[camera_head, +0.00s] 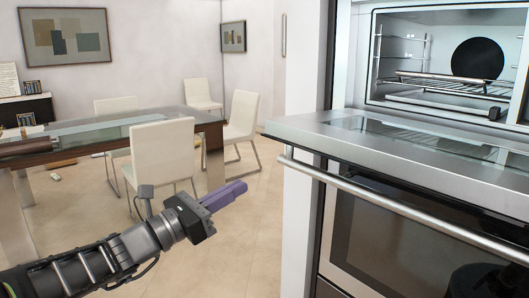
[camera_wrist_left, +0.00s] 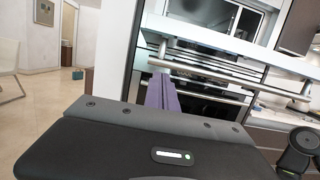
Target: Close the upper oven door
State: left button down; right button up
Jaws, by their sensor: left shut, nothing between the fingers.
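The upper oven (camera_head: 455,60) stands at the right of the head view, with its cavity exposed. Its door (camera_head: 400,140) is folded down and lies about level, glass side up. A metal bar handle (camera_head: 400,207) runs along the door's front edge. My left gripper (camera_head: 232,193) has purple fingers, which are shut and empty. It is left of the door and its handle in the head view, apart from both. In the left wrist view the fingers (camera_wrist_left: 161,92) point toward the oven front and overlap the handle area. My right gripper is not in view.
The lower oven (camera_head: 405,245) is below the open door, its front closed. Wire racks (camera_head: 455,83) are inside the upper oven. A glass-topped table (camera_head: 140,125) with white chairs (camera_head: 162,153) stands behind my left arm. Open tiled floor lies between table and ovens.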

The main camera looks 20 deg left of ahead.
pick_arm(q)
send_near(286, 160)
jog(key=x, duration=0.5)
jog(key=shift+w, duration=0.15)
notch_tip(286, 160, up, 4)
jog(key=shift+d+r+p, duration=0.1)
jog(key=shift+p, duration=0.55)
